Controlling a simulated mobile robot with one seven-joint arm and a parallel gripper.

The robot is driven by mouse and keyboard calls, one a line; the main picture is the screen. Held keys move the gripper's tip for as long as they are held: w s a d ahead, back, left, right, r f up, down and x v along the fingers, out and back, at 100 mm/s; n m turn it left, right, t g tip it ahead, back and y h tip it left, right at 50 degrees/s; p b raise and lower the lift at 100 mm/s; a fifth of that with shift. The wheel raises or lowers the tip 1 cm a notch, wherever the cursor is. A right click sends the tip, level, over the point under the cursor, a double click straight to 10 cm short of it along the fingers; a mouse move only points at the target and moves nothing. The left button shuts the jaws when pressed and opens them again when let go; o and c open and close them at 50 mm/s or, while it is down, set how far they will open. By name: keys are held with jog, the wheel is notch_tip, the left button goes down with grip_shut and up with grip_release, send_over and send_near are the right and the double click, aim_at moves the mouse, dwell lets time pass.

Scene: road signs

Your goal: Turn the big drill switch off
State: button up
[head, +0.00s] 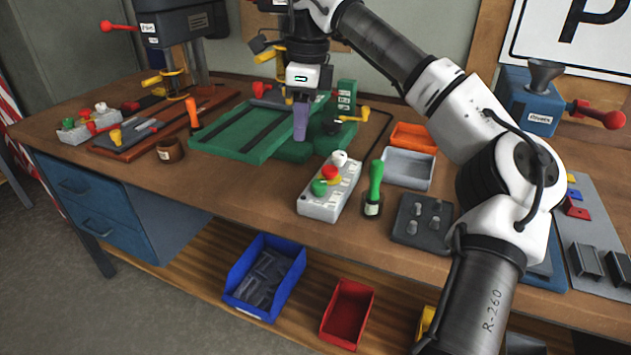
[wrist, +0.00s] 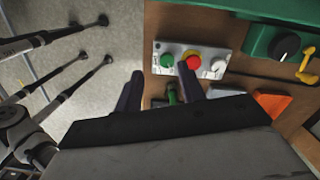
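A white switch box (head: 330,190) lies on the workbench in front of the green machine base. It carries a green button (head: 319,187), a red button on yellow (head: 329,173) and a white knob (head: 339,158). The box also shows in the wrist view (wrist: 207,68), with its red button (wrist: 194,62) close to the right fingertip. My gripper (head: 300,136) hangs above the green base (head: 240,130), behind the box in the head view. In the wrist view my gripper (wrist: 160,70) has its fingers wide apart with nothing held. I cannot tell its height.
A second switch box (head: 90,123) stands at the bench's left, near a smaller drill (head: 172,25). A green-handled tool (head: 374,188), a grey tray (head: 407,168) and an orange tray (head: 413,136) stand right of the near box. The bench in front is clear.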

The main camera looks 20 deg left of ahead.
aim_at(319, 182)
jog(key=shift+m+h, duration=0.3)
jog(key=shift+h, duration=0.2)
jog(key=d+f, duration=0.1)
jog(key=f, duration=0.3)
jog(key=w+d+f, duration=0.1)
jog(key=f, duration=0.3)
jog(key=f+p, duration=0.1)
jog(key=f, duration=0.4)
jog(key=shift+w+d, duration=0.15)
jog(key=shift+d, duration=0.25)
jog(key=c, duration=0.7)
